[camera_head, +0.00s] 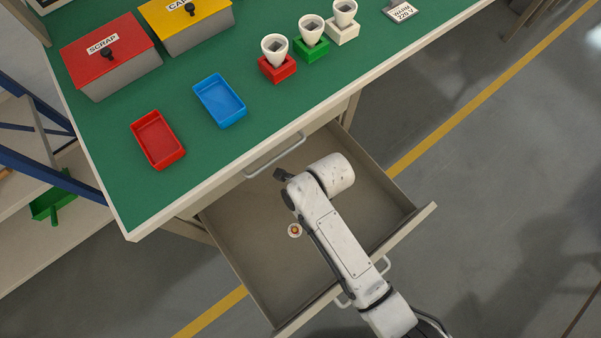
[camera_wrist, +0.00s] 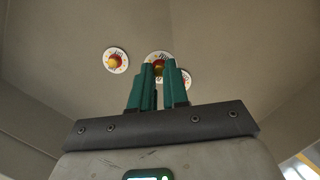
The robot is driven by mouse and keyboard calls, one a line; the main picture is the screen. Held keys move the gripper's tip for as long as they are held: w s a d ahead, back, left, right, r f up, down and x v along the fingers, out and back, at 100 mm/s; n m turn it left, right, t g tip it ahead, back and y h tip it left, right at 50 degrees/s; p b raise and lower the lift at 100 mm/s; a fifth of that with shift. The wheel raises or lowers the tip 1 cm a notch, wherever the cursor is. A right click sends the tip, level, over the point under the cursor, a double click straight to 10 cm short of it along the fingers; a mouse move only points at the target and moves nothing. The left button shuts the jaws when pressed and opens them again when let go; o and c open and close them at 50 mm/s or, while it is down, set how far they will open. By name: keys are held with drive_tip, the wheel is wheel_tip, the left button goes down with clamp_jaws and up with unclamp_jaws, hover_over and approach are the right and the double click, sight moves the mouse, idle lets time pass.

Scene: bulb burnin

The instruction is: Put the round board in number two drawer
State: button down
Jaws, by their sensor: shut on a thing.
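A drawer (camera_head: 230,245) stands pulled out below the green bench; no number on it is readable. My gripper (camera_wrist: 158,72) is shut on a round board (camera_wrist: 154,57), white-rimmed with a red and yellow middle, at its fingertips. The drawer interior fills the wrist view behind it. A second round board (camera_wrist: 116,60) lies to the left, apart from the fingers. Part of a third (camera_wrist: 187,77) shows behind the right finger. In the head view one small round board (camera_head: 295,231) lies on the drawer floor beside my arm, which hides the fingertips and the held board.
A shut drawer's handle (camera_head: 275,156) sits at the bench edge above the open drawer. On the bench are a red tray (camera_head: 158,140), a blue tray (camera_head: 220,100), a SCRAP box (camera_head: 110,60), a yellow-lidded box (camera_head: 185,22) and cups on coloured blocks (camera_head: 277,67).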

drive_tip(key=shift+a+f, duration=0.3)
drive_tip(key=shift+f, duration=0.05)
drive_tip(key=shift+b+x, duration=0.55)
drive_tip(key=shift+x, duration=1.1)
drive_tip(key=shift+d+f, duration=0.2)
drive_tip(key=shift+d, duration=0.05)
drive_tip(key=c, duration=1.1)
unclamp_jaws()
drive_tip(key=p+v, duration=0.3)
drive_tip(key=v, duration=0.9)
drive_tip(key=shift+r, duration=0.15)
